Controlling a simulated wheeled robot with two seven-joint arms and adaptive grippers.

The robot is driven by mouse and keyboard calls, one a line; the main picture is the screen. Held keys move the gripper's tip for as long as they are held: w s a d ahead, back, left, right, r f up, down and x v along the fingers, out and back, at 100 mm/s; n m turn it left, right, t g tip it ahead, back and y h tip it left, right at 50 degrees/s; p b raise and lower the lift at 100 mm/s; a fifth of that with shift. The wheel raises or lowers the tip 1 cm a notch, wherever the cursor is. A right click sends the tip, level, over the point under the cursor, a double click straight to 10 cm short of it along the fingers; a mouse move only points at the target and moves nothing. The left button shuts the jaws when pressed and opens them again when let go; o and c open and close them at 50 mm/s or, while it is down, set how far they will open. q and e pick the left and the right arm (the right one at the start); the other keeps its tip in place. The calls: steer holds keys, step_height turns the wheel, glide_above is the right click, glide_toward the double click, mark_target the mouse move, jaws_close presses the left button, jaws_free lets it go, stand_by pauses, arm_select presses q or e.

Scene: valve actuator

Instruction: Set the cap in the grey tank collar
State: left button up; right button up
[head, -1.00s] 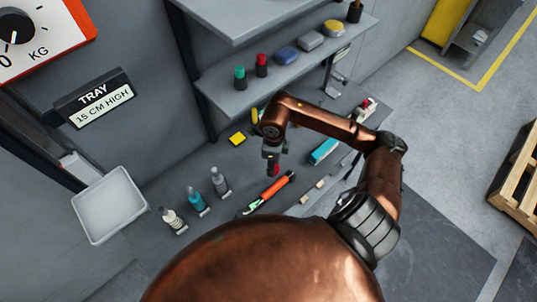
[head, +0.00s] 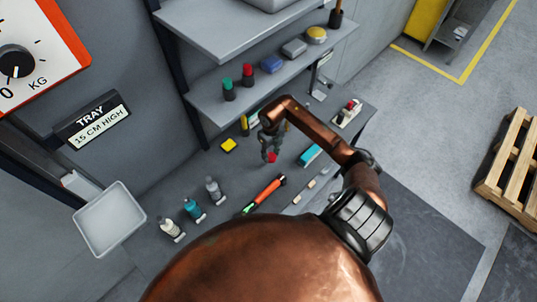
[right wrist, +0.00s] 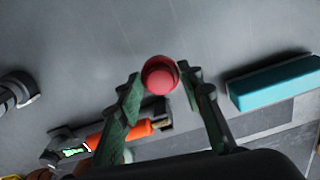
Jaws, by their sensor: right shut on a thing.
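My right gripper (head: 270,150) points down over the bench in the head view. It is shut on a small round red cap (head: 272,157). In the right wrist view the red cap (right wrist: 160,75) sits between the fingertips of the gripper (right wrist: 160,85), its round face toward the camera. Whether the cap is clear of the bench cannot be told. A grey bottle-like tank (head: 214,190) stands to the left on the bench, beside a teal one (head: 193,209) and a white one (head: 172,229). I cannot make out a collar on the grey one. My left gripper is not in view.
An orange-handled tool (head: 264,194) lies in front of the gripper. A teal block (head: 310,155) lies to its right and a yellow block (head: 229,145) to its left. A shelf (head: 210,108) with several items overhangs the back. A white tray (head: 109,219) is at left.

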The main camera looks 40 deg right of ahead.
steer(key=w+f, duration=0.1)
steer(key=w+d+f, duration=0.1)
steer(key=f, duration=0.1)
steer(key=shift+w, duration=0.2)
step_height(320, 180, down, 2)
steer(key=shift+a+f+p, duration=0.1)
steer(key=shift+p, duration=0.8)
steer(key=shift+f, duration=0.4)
steer(key=shift+f, duration=0.1)
steer(key=o, duration=0.8)
steer(key=shift+o, duration=0.2)
